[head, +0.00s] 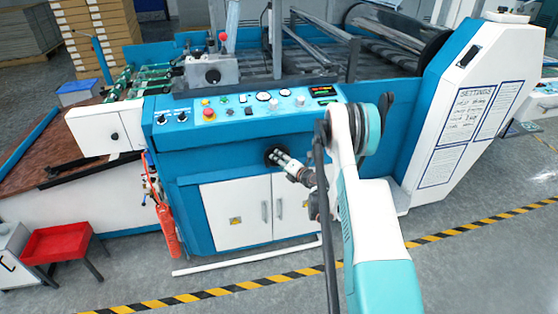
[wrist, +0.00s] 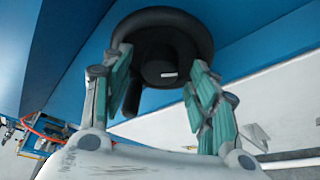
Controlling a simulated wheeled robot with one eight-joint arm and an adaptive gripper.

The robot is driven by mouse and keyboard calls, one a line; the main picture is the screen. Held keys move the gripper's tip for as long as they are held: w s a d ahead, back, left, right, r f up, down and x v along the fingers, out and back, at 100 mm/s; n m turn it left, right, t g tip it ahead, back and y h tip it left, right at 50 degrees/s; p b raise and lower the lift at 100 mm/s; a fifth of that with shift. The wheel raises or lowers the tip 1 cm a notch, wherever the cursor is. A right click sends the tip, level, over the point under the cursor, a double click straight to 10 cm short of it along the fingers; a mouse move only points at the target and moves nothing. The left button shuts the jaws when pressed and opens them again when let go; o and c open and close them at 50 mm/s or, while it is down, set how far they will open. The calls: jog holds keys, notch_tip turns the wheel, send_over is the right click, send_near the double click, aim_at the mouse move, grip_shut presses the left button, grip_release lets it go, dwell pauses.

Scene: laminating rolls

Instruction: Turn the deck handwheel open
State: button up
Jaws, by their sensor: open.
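The black round handwheel (head: 271,154) sits on the blue front of the machine, below the control panel. In the wrist view the handwheel (wrist: 160,20) fills the top middle, with a dark hub bearing a small white label. A dark handle-like piece (wrist: 132,98) hangs at its lower left, partly behind the left finger. My gripper (head: 281,158) is right in front of the wheel. In the wrist view my gripper (wrist: 157,68) is open, its green-padded fingers on either side of the hub. I cannot tell whether they touch the wheel.
The control panel (head: 240,107) with knobs and a red button is above the wheel. White cabinet doors (head: 236,213) are below it. A red extinguisher (head: 168,232) and red stool (head: 57,244) stand at left. Floor beyond the striped yellow line (head: 230,291) looks clear.

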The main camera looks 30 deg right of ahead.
jog(key=shift+c, duration=0.3)
jog(key=c, duration=1)
jog(key=shift+a+r+n+g+h, duration=0.1)
jog(key=shift+n+g+h, duration=0.45)
jog(key=shift+n, duration=0.65)
jog(key=shift+a+r+n+g+h, duration=0.15)
jog(key=shift+n+g+h, duration=0.1)
jog(key=shift+n+h, duration=0.75)
jog(key=shift+a+f+n+g+h, duration=0.1)
jog(key=shift+n+g+h, duration=0.35)
jog(key=shift+n, duration=0.95)
jog(key=o, duration=1.1)
jog(key=shift+w, duration=0.1)
jog(key=shift+c, duration=0.2)
